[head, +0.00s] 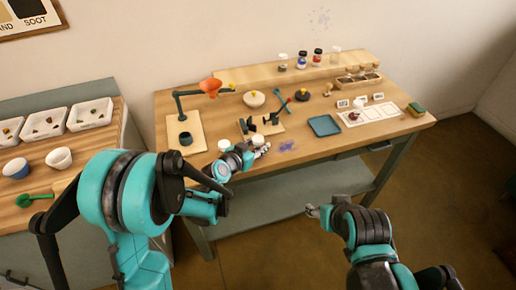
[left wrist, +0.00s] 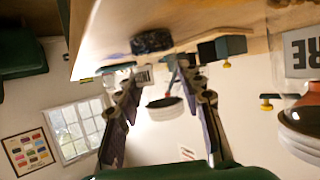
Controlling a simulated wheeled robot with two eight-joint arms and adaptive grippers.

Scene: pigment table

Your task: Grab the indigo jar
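Small jars stand in a row on the raised back shelf in the head view. One has blue contents or a blue label and looks like the indigo jar (head: 301,62); I cannot read its label. My left gripper (head: 262,150) is over the table's near edge, well short of that row. In the left wrist view its two fingers (left wrist: 165,118) are spread apart. A white, dark-rimmed round vessel (left wrist: 165,108) appears between them, seemingly beyond the fingertips. My right gripper (head: 311,211) is in front of the table, away from the jars; its fingers are too small to judge.
An orange funnel (head: 210,86) on a stand is at the table's left. A pale bowl (head: 254,99), a teal tray (head: 324,125) and a white card (head: 380,114) lie on the table. A blue stain (head: 287,146) marks the front. A side counter (head: 90,155) is at left.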

